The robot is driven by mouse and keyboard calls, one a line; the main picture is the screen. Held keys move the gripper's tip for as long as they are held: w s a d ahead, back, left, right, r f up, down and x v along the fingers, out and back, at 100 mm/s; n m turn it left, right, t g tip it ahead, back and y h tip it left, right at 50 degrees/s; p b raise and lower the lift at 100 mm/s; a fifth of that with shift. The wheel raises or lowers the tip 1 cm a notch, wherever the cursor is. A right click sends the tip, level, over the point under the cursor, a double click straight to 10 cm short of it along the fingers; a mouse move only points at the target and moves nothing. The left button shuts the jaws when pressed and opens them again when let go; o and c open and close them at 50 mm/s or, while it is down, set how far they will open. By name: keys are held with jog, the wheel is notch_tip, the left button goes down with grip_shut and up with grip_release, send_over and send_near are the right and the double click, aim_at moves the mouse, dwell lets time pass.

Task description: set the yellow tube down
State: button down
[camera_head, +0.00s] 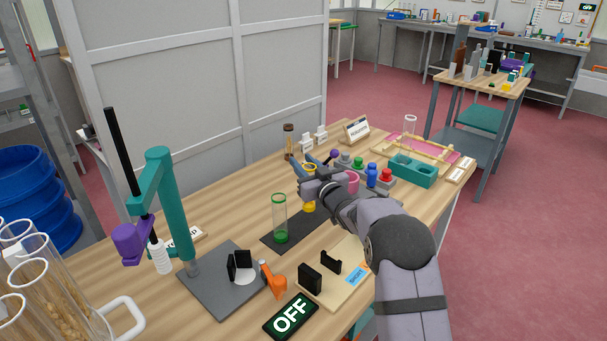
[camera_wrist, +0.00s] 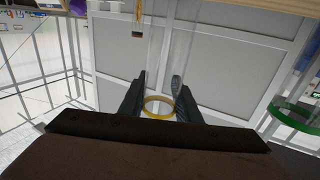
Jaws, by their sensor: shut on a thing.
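The yellow tube is clear, with a yellow rim and a yellow base (camera_head: 309,207). My gripper (camera_head: 311,174) is shut on it near the rim, and the tube looks upright. Its base shows over the right end of a dark mat (camera_head: 300,231); I cannot tell whether it touches. In the wrist view the yellow rim (camera_wrist: 160,106) sits between my two fingers (camera_wrist: 158,98). A clear tube with a green base (camera_head: 280,220) stands on the mat to the left. My gripper hides part of the yellow tube.
A purple-headed teal stand (camera_head: 159,190) rises on the left. Colored bottles (camera_head: 372,175) and a teal rack (camera_head: 411,170) are beyond my gripper. An OFF sign (camera_head: 290,316) and a light board (camera_head: 335,285) lie in front. The green rim (camera_wrist: 296,114) shows close at right in the wrist view.

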jog(key=shift+f, duration=1.7)
jog(key=shift+f, duration=0.15)
jog(key=c, duration=1.3)
grip_release()
jog(key=b+v, duration=0.1)
jog(key=v, duration=1.1)
